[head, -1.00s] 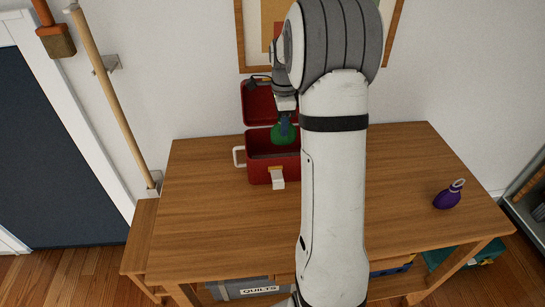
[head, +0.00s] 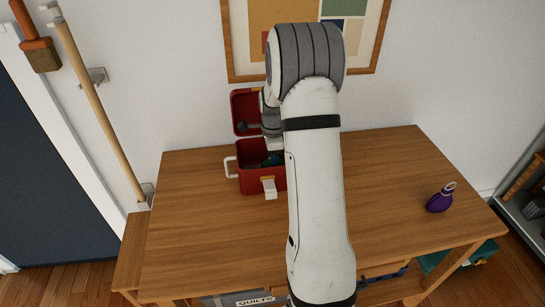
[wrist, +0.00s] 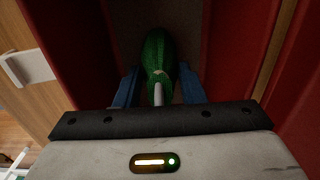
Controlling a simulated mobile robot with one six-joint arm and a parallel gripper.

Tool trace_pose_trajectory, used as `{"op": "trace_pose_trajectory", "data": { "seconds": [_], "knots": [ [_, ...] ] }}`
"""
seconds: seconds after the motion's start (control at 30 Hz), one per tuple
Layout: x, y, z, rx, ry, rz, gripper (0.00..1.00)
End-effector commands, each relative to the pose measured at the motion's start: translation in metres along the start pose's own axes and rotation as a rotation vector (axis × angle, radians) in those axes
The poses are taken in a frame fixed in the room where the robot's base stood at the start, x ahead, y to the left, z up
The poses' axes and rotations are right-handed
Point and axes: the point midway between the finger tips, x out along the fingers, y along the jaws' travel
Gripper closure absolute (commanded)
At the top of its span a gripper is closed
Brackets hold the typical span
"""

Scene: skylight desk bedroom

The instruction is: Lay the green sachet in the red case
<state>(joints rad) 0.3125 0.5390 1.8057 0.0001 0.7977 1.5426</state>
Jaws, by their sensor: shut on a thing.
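The red case (head: 250,182) stands open on the table, its lid (head: 244,108) tilted up at the back. My gripper (wrist: 158,88) is down inside the case and shut on the green sachet (wrist: 155,52), with a blue finger on each side of it. The sachet is within the case walls, close above or on the dark floor; I cannot tell whether it touches. In the head view my arm hides most of the gripper and the right part of the case, and only a little green shows.
The wooden table (head: 210,220) is clear at the front left and right. A white handle (head: 230,167) sticks out from the case's left side. A framed picture (head: 300,75) hangs behind my arm.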

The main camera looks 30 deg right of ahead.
Motion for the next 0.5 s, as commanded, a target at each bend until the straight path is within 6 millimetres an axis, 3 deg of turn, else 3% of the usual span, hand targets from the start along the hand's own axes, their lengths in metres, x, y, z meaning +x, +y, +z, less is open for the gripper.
{"op": "trace_pose_trajectory", "data": {
  "seconds": [0.23,0.27,0.5],
  "knots": [
    [0.0039,-0.0002,0.0005,-0.001,0.0,-0.001,0.87],
    [0.0025,-0.0002,0.0005,-0.001,0.0,-0.001,0.62],
    [0.0021,-0.0002,0.0009,-0.001,0.0,-0.001,0.42]
  ]
}}
